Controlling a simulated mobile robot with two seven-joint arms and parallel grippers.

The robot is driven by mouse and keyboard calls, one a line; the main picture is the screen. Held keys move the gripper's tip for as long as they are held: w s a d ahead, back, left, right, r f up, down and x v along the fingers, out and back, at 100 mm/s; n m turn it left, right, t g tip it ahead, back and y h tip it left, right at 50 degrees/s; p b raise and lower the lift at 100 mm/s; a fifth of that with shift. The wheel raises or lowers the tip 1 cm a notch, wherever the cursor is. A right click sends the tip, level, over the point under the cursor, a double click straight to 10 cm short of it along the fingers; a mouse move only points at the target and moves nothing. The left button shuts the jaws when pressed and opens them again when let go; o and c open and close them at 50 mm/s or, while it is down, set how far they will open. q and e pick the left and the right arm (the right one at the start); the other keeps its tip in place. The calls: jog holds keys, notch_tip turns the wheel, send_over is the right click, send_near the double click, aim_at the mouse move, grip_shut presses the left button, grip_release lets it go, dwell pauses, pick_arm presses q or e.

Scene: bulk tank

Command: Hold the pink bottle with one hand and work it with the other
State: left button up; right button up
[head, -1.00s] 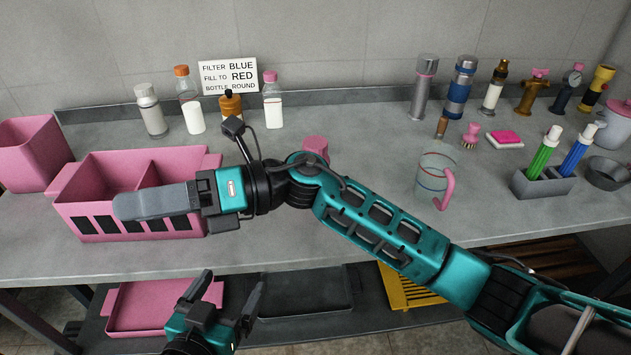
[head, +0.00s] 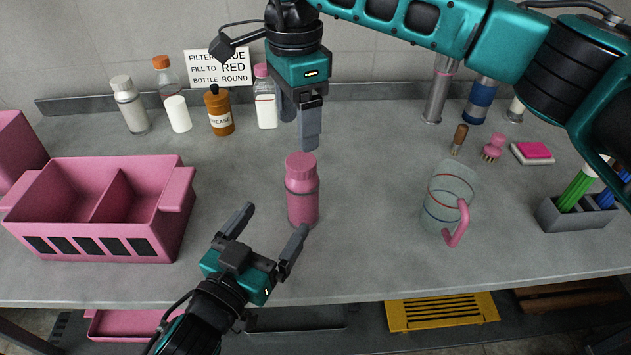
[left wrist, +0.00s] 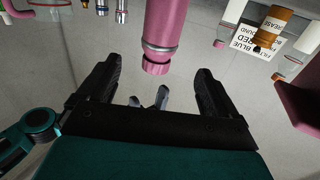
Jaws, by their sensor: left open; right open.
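The pink bottle (head: 302,195) stands upright on the grey bench, with a ribbed pink cap on top and a grey band below its neck. It also shows in the left wrist view (left wrist: 165,25), past the fingertips. My left gripper (head: 268,228) is open and empty, just in front of the bottle, with its fingers pointing toward it and apart from it. My right gripper (head: 304,125) is above and behind the bottle cap, pointing down. Its fingers line up in the head view, so the gap between them is mostly hidden. It holds nothing that I can see.
A pink divided bin (head: 160,235) stands at left. A clear jug (head: 447,190) with a pink handle is at right. Several bottles, including a brown one (head: 219,112), line the back by a sign (head: 203,72). Bench between bottle and jug is clear.

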aim_at(303, 197)
jog(key=shift+w+d+r, duration=0.1)
jog(key=shift+w+d, duration=0.1)
jog(key=shift+w, duration=0.1)
pick_arm(q)
jog(key=x, duration=1.3)
jog(key=shift+w+d+r, duration=0.1)
jog(key=shift+w, duration=0.05)
pick_arm(e)
jog(key=shift+s, duration=0.1)
